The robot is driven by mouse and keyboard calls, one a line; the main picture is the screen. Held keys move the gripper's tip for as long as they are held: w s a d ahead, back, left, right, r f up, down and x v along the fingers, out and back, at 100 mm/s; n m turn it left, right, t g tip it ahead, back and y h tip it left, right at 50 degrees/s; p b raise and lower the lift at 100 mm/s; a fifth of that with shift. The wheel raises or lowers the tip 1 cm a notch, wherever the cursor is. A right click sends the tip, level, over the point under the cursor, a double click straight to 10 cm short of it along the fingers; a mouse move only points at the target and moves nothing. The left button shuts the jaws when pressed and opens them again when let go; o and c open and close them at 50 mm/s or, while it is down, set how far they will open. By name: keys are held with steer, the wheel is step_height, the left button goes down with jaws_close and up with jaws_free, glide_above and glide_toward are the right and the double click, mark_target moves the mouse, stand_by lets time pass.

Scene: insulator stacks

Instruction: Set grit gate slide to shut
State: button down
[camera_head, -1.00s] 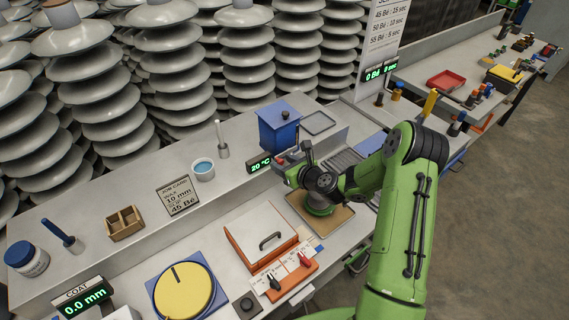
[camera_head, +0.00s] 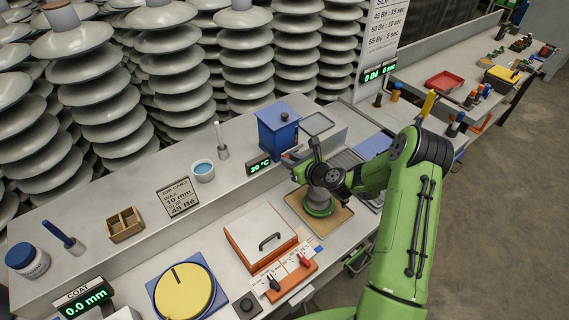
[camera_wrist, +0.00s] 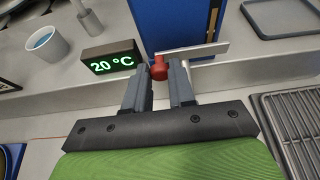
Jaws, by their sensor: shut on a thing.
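The grit gate is at the blue box (camera_head: 278,130) on the raised back shelf, which also shows at the top of the wrist view (camera_wrist: 173,25). Its slide is a flat pale plate (camera_wrist: 205,50) across the lower front of the box, with a red knob (camera_wrist: 158,70). My gripper (camera_wrist: 159,75) is shut on the red knob, one finger on each side of it. In the head view my gripper (camera_head: 291,158) is in front of the blue box, and the knob is hidden or too small to make out.
The 20 °C display (camera_wrist: 112,62) stands close left of my fingers, with a white cup (camera_wrist: 45,43) beyond it. A dark tray (camera_wrist: 283,17) and a wire rack (camera_wrist: 295,130) are at right. A tan tray (camera_head: 338,215) lies below my wrist.

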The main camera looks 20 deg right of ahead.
steer(key=shift+w+d, duration=0.2)
steer(key=shift+d, duration=0.25)
steer(key=c, duration=0.9)
jaws_free()
steer(key=shift+d, duration=0.15)
steer(key=shift+c, duration=0.2)
steer(key=shift+s+r, duration=0.1)
steer(key=shift+s, duration=0.05)
steer(key=v, duration=1.5)
steer(key=shift+s+d+r, duration=0.1)
steer(key=shift+s+d, duration=0.05)
